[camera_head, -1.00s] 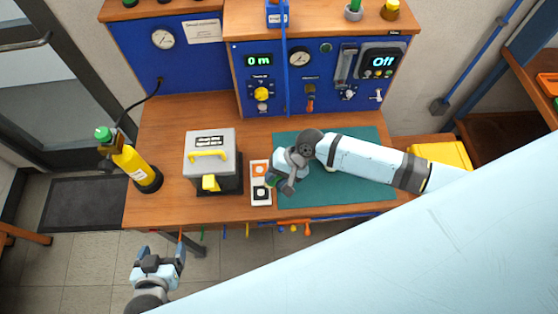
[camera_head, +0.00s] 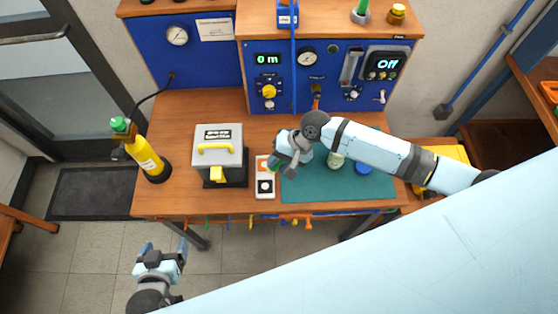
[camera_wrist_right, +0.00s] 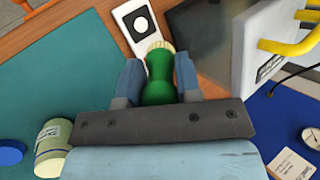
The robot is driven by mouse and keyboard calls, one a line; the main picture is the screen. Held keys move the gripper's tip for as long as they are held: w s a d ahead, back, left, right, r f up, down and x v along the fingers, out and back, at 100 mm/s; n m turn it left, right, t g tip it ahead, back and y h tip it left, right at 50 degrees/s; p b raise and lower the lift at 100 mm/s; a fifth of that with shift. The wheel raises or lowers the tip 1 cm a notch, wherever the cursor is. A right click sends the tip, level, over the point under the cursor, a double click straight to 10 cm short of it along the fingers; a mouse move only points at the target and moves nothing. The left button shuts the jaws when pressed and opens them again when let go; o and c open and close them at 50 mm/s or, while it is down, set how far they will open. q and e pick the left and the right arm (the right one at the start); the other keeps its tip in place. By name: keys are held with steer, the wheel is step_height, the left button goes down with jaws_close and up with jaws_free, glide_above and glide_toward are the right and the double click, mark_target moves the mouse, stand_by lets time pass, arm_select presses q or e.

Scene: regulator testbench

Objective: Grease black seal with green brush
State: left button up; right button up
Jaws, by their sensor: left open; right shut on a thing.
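My right gripper (camera_head: 278,166) is shut on the green brush (camera_wrist_right: 158,80), whose pale bristles point out beyond the fingers in the right wrist view. It hovers at the right side of a white holder (camera_head: 265,195) with an orange square (camera_head: 262,163) at the back and the black seal (camera_head: 265,186) at the front. In the wrist view the black seal (camera_wrist_right: 140,25) has a white round centre and lies just beyond the bristles. I cannot tell whether they touch the holder. My left gripper (camera_head: 162,256) is open and empty, in front of the bench.
A grey box with yellow handle (camera_head: 219,140) stands left of the holder. A pale jar (camera_head: 335,160) and a blue lid (camera_head: 363,168) are on the teal mat (camera_head: 330,190). A yellow bottle (camera_head: 146,158) stands at the left bench edge. The blue panel (camera_head: 285,85) bounds the back.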

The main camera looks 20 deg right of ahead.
arm_select(q)
steer(key=shift+s+f, duration=0.1)
steer(key=shift+s, duration=0.15)
arm_select(e)
steer(key=shift+s, duration=0.15)
arm_select(q)
steer(key=shift+f, duration=0.1)
arm_select(e)
steer(key=shift+s+d+f+t, duration=0.1)
steer(key=shift+s+f+t, duration=0.05)
steer(key=shift+s+t, duration=0.3)
steer(key=shift+s+d+f+t, duration=0.1)
steer(key=shift+s+f+t, duration=0.05)
steer(key=shift+s+t, duration=0.3)
arm_select(q)
steer(key=shift+w, duration=0.1)
arm_select(e)
steer(key=shift+w, duration=0.2)
